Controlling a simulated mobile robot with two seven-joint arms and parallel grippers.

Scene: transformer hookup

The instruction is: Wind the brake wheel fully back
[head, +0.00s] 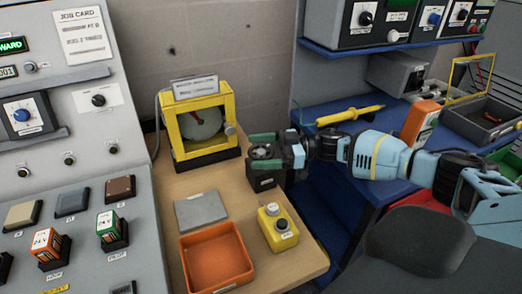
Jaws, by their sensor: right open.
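My right gripper (268,151) reaches in from the right over the wooden bench, its green-tipped fingers pointing left and apart. A small dark round part (261,152), possibly the brake wheel, shows between or just below the fingers, on top of a black box (262,184). I cannot tell whether the fingers touch it; the hand hides its right side. A yellow-framed instrument (229,122) with a pale round dial, a red pointer and a grey side knob stands behind the gripper, to the left. My left gripper is not in view.
An orange tray (247,279), a grey plate (200,209) and a yellow button box (278,229) lie on the bench (306,252). A grey control panel (80,178) stands at left. A blue shelf with a yellow probe (350,116) is at right.

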